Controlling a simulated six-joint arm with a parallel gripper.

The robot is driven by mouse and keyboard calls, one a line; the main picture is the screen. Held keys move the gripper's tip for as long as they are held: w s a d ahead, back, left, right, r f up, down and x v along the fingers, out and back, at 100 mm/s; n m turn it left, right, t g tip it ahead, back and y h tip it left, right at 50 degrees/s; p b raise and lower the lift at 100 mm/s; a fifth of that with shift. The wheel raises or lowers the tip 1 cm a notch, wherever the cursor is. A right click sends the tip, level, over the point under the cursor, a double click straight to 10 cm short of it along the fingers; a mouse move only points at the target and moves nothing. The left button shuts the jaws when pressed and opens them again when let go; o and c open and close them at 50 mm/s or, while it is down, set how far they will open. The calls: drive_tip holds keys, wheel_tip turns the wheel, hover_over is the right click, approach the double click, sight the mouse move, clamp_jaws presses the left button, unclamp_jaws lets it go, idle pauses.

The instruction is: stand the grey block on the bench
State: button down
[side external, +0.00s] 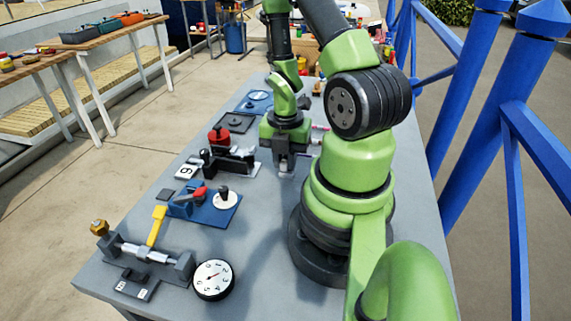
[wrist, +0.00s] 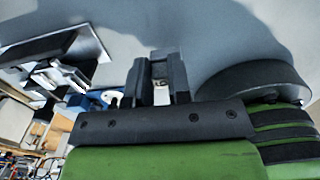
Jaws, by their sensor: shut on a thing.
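My gripper (side external: 284,150) points down over the grey bench (side external: 253,240), left of my base. In the wrist view my gripper (wrist: 158,65) has its two dark fingers close together, shut on the grey block (wrist: 159,72). Only a narrow part of the block shows between the fingers. In the side view the block is hard to tell from the grey finger parts. The gripper's lower end is low over the bench; I cannot tell whether the block touches it.
A black fixture with a red knob (side external: 219,137) stands just left of my gripper. A blue plate (side external: 203,203), a yellow-handled tool (side external: 156,226) and a round dial (side external: 212,279) lie toward the front. Bare bench lies in front of my gripper.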

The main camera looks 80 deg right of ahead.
drive_tip(key=shift+f, duration=0.9)
drive_tip(key=c, duration=1.1)
unclamp_jaws()
drive_tip(key=shift+f, duration=0.1)
drive_tip(key=shift+o, duration=0.2)
drive_tip(key=w+a+r+m+t, duration=0.25)
drive_tip(key=r+m, duration=0.25)
drive_tip(key=r, duration=1.3)
drive_tip(key=s+a+r+m+t+y, duration=0.1)
drive_tip(key=a+r+m+t, duration=0.3)
drive_tip(key=a+r+m, duration=0.7)
drive_tip(key=a+m+y, duration=0.1)
drive_tip(key=a+m, duration=0.2)
drive_tip(key=m, duration=0.3)
drive_tip(key=shift+s+r+t, duration=0.15)
drive_tip(key=shift+r+t, duration=0.15)
drive_tip(key=shift+t, duration=0.05)
